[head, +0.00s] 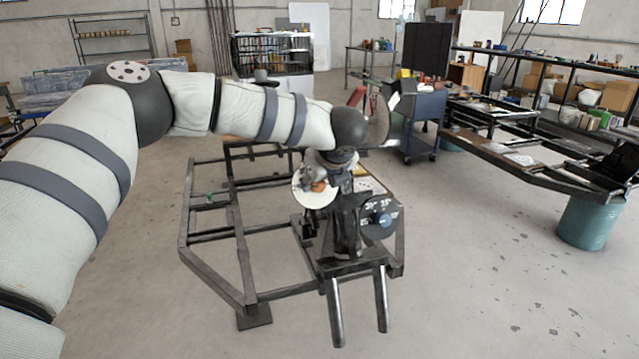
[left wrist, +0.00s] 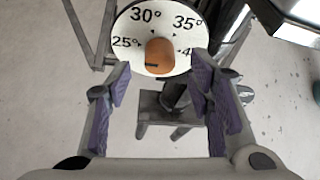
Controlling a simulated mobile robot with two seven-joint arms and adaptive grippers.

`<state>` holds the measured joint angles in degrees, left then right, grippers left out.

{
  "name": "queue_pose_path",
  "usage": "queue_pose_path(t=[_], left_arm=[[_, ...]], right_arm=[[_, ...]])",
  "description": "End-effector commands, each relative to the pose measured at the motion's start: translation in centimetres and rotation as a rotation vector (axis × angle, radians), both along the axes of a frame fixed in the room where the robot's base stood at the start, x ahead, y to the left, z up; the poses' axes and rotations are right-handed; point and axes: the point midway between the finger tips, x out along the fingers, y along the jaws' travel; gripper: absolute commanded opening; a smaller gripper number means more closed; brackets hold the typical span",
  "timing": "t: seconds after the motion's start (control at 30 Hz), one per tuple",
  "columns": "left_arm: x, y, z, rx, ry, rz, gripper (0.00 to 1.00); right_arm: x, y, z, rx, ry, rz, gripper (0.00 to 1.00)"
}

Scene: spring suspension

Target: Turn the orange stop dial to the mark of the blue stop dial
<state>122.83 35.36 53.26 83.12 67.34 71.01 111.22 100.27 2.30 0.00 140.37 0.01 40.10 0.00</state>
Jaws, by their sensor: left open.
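The orange stop dial (left wrist: 159,55) is a rounded orange knob on a white scale plate (left wrist: 128,27) reading 25°, 30°, 35° and a partly hidden number beginning with 4. A short dark line shows near the knob's lower left edge. My right gripper is out of view.
The dials sit on a dark stand on a low black metal frame (head: 222,270). A larger disc (head: 377,122) with a red part stands behind my wrist. A blue cart (head: 423,115) and workbenches are farther back. The floor in front is clear.

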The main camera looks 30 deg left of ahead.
Motion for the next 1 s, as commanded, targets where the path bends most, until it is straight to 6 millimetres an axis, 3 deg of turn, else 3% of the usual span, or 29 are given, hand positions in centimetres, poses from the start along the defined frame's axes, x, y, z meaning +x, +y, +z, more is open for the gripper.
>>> queue_pose_path(t=[0.1,0.23,0.5,0.87,0.93,1.0], left_arm=[[-1.7,-1.6,2.7,0.000,-0.006,-0.003,0.48],[-3.3,-3.1,4.9,0.000,-0.005,-0.001,0.48],[-4.6,-4.3,6.5,-0.001,-0.002,0.001,0.48],[-4.6,-4.3,6.4,0.004,0.001,-0.004,0.48],[-4.5,-4.7,5.0,0.071,0.038,-0.077,0.48],[-4.6,-5.9,1.1,0.252,0.146,-0.297,0.48]], right_arm=[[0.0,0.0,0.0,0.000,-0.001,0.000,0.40],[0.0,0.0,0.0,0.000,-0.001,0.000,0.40],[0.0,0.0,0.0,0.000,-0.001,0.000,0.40],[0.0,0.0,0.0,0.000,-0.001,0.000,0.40],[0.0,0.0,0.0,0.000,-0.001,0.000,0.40],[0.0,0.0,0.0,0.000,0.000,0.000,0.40]])
